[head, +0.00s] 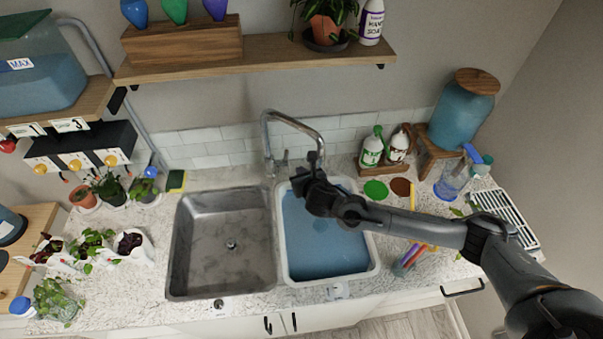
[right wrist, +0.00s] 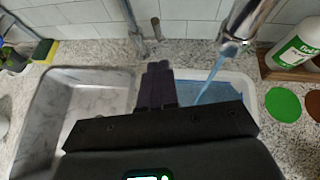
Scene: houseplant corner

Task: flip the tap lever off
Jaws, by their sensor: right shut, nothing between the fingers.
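The chrome tap (head: 266,136) stands behind the two sinks, and its spout arches to the right. In the right wrist view, blue water (right wrist: 212,78) runs from the spout (right wrist: 238,30). The thin tap lever (right wrist: 156,28) stands beside the tap post (right wrist: 130,18). In the head view, the lever (head: 285,157) shows just right of the post. My right gripper (head: 303,180) is shut and empty over the back of the right basin, below the spout. Its fingertips (right wrist: 158,70) point towards the lever base, apart from it. My left gripper is out of view.
The right basin (head: 335,277) holds blue water; the left steel sink (head: 222,275) is empty. A yellow-green sponge (head: 176,181) lies left of the tap. Bottles in a wooden caddy (head: 372,171) stand to the right. A wooden shelf (head: 270,62) hangs above.

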